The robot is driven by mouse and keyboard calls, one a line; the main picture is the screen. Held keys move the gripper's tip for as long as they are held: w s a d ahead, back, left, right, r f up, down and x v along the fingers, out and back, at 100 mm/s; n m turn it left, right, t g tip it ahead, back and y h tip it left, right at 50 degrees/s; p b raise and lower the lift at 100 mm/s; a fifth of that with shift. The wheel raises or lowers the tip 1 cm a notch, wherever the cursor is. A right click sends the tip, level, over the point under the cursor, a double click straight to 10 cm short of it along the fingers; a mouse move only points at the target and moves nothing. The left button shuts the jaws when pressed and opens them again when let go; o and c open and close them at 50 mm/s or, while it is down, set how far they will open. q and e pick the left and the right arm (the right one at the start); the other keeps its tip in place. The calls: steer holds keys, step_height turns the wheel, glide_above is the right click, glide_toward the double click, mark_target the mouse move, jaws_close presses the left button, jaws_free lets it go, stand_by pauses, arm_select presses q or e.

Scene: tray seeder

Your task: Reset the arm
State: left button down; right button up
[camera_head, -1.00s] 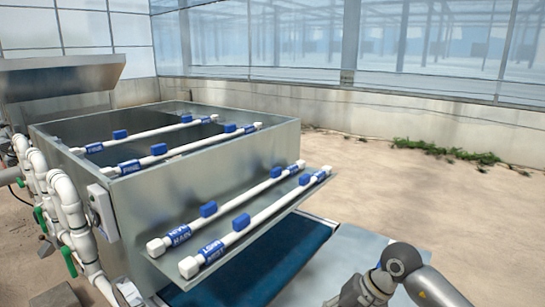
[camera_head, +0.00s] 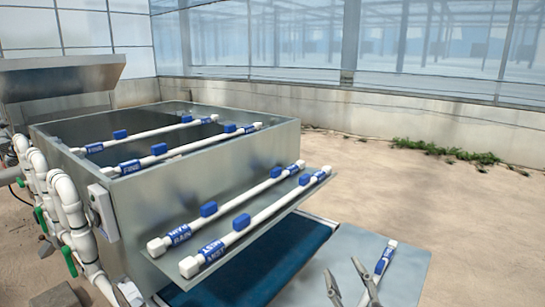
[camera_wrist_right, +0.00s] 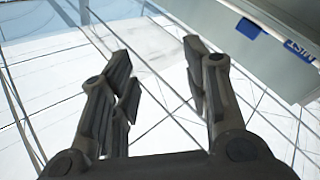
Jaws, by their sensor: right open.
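My right gripper (camera_head: 343,268) shows at the bottom edge of the head view, with two grey fingers spread apart over the flat grey panel (camera_head: 412,268). In the right wrist view its fingers (camera_wrist_right: 160,65) are open with nothing between them. The view behind them shows pale glazing with thin dark lines. My left gripper is not in view.
A metal seeder box (camera_head: 215,165) carries several white pipes with blue labels and clips. A white tube with a blue label (camera_head: 385,258) lies on the panel beside my right gripper. A blue belt (camera_head: 270,262) runs below. Sandy ground to the right is open.

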steer(key=s+d+f+m+g+h, duration=0.1)
steer(key=s+d+f+m+g, duration=0.1)
steer(key=f, duration=0.4)
steer(key=s+d+f+m+g+h, duration=0.2)
steer(key=s+d+f+g, duration=0.1)
steer(key=s+f+g, duration=0.1)
steer(key=s+d+f+m+g+h, duration=0.1)
steer(key=s+d+f+g+h, duration=0.1)
steer(key=f, duration=0.5)
steer(key=shift+s+d+f+m+g, duration=0.1)
steer(key=shift+s+f+m+g, duration=0.15)
steer(key=shift+s, duration=0.4)
steer(key=shift+s+d+f+m+g, duration=0.15)
steer(key=shift+s+g, duration=0.2)
steer(key=shift+s, duration=0.25)
steer(key=s+a+f+g+y, duration=0.1)
steer(key=s+f+g, duration=0.3)
steer(key=s, duration=0.4)
steer(key=s+a+f+g+y, duration=0.1)
steer(key=s+f+g, duration=0.25)
steer(key=s, duration=0.55)
step_height(320, 180, down, 27)
steer(key=s+g, duration=0.1)
steer(key=s+d+f+g, duration=0.1)
steer(key=s+d+f, duration=0.2)
steer(key=s+f, duration=1.3)
steer(key=shift+s+n+h, duration=0.3)
steer(key=shift+s, duration=0.15)
